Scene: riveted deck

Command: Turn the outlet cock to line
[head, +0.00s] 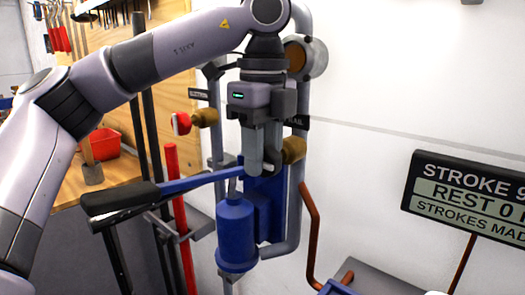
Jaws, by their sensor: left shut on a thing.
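My left gripper (262,168) points down in front of the blue hand pump (236,235). Its fingers are shut at the right-hand brass cock (294,149), the outlet cock by its place on the right pipe. The cock's handle is hidden behind the fingers, so I cannot tell its angle. The label (299,122) above it is mostly covered. A second brass cock (206,117) with a red handle end (182,123) sits on the left pipe, below a dark label (198,94). My right gripper is not in view.
The pump's blue lever (200,180) with a black grip (120,198) reaches left below my arm. A round gauge (316,57) is behind the gripper. A copper pipe (312,230) and a stroke sign (468,199) stand right. A red bin (103,144) is on the left bench.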

